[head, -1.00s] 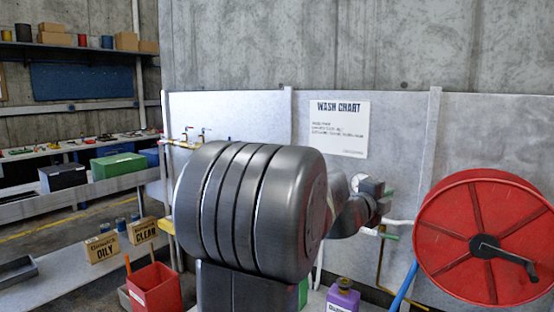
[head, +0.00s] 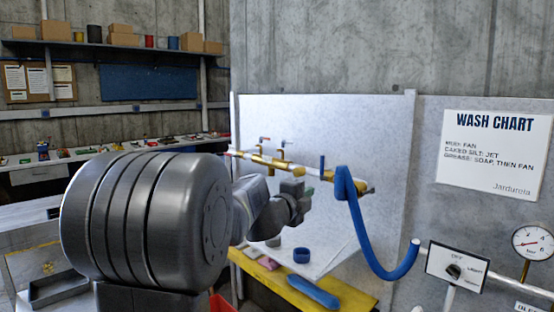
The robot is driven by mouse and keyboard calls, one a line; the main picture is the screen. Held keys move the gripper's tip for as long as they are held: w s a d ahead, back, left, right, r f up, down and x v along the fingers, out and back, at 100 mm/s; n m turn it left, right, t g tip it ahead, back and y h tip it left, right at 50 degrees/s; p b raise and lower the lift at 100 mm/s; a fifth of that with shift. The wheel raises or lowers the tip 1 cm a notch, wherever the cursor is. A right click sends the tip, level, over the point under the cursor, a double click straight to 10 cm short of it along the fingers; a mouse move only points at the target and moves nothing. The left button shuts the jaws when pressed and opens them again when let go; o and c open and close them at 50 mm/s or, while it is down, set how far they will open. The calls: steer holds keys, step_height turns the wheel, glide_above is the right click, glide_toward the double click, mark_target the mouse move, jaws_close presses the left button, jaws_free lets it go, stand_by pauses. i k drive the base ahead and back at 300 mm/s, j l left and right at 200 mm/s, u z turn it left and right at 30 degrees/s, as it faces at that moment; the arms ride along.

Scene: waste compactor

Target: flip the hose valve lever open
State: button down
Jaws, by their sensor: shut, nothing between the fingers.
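A brass pipe (head: 300,170) runs along the grey wash panel in the head view. A small upright blue lever (head: 322,163) stands on it near its right end, just left of where the blue hose (head: 378,250) hangs over. Further left on the pipe are a tap with a red handle (head: 264,139) and one with a blue handle (head: 283,142). I cannot tell how far any handle is turned. My gripper (head: 302,194) is shut, seen from behind, below and left of the blue lever in the picture. My wrist hides most of its fingers. It appears apart from the lever.
A switch box (head: 458,265) and a gauge (head: 533,243) are at right. The wash chart (head: 493,150) hangs on the panel.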

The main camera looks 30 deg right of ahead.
mark_target(322, 178)
steer(key=i+z, duration=0.25)
steer(key=i, duration=0.15)
steer(key=i+j+z, duration=0.2)
steer(key=i, duration=0.2)
steer(key=i+j+z, duration=0.25)
steer(key=i+l, duration=0.05)
steer(key=i, duration=0.05)
